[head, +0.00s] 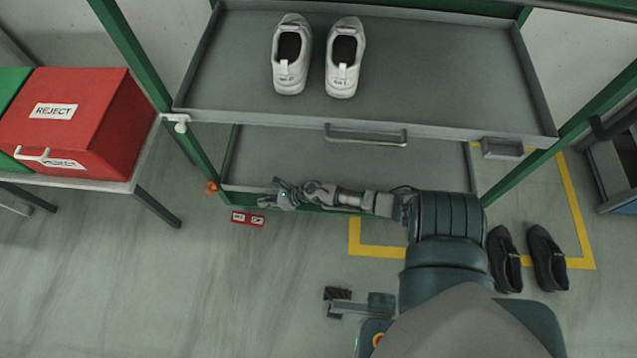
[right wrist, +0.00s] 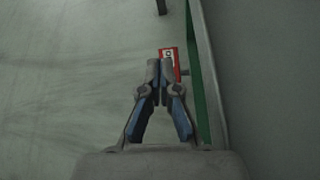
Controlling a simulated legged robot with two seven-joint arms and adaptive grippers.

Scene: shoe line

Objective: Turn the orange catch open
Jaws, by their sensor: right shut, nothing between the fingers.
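The orange catch (head: 211,187) is small and sits on the rack's left green post, at the left end of the lower tray (head: 345,160). My right gripper (head: 268,197) is to the right of the catch, apart from it, along the lower tray's front edge. Its fingers are together with nothing between them; they also show closed in the right wrist view (right wrist: 160,66). The catch cannot be made out in the right wrist view. My left gripper is not in view.
A red label (head: 247,218) is below my right gripper. The upper tray (head: 430,60) holds white shoes (head: 318,58) and has a white catch (head: 177,121) at its left corner. A red REJECT box (head: 85,115) stands left. Black shoes (head: 527,258) lie on the floor right.

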